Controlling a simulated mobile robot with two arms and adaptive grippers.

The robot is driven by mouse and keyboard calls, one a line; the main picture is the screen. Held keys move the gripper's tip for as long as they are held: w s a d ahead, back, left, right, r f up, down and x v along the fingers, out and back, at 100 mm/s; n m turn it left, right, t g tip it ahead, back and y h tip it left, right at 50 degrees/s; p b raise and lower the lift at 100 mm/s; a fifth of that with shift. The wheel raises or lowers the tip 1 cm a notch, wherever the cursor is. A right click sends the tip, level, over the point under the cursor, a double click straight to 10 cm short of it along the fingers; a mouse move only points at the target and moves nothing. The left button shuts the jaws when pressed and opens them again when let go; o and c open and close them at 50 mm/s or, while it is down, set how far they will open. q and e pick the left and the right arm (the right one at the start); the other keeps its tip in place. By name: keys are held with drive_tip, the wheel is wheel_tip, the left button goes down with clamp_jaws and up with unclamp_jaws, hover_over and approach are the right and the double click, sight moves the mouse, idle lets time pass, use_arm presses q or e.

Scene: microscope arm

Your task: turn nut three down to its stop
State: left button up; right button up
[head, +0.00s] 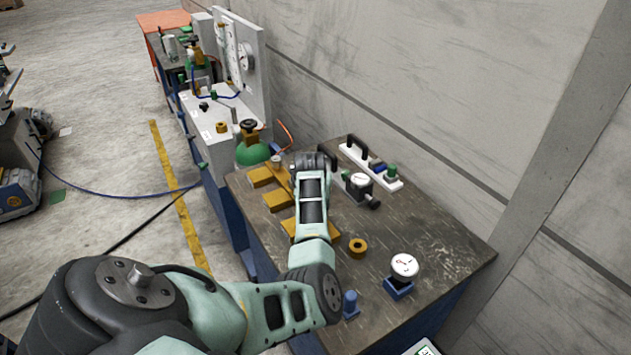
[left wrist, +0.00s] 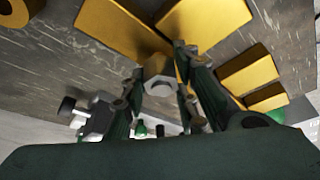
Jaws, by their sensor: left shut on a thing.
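Several yellow blocks (head: 279,201) lie on the worn workbench (head: 425,225), and they also show in the left wrist view (left wrist: 203,27). In the left wrist view a pale hexagonal nut (left wrist: 158,87) sits between the fingertips of my left gripper (left wrist: 158,90), beside the yellow pieces. The gripper is shut on this nut. Which number the nut has I cannot read. In the head view my left arm reaches over the bench and its wrist hides most of the gripper and the nut. My right gripper is in neither view.
A yellow ring (head: 358,247), a dial gauge on a blue base (head: 404,267) and a blue peg (head: 350,304) stand on the near bench. A black gauge block (head: 359,187) and a white rack (head: 371,167) stand by the wall.

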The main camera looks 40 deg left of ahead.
use_arm(q)
drive_tip(key=shift+w+d+r, duration=0.15)
drive_tip(key=shift+w+r, duration=0.1)
drive_tip(key=shift+w, duration=0.1)
drive_tip(key=o, duration=1)
drive_tip(key=shift+d, duration=0.1)
drive_tip(key=shift+f, duration=0.15)
drive_tip(key=shift+s+f, duration=0.1)
drive_tip(key=v, duration=1.2)
drive_tip(key=shift+s, duration=0.1)
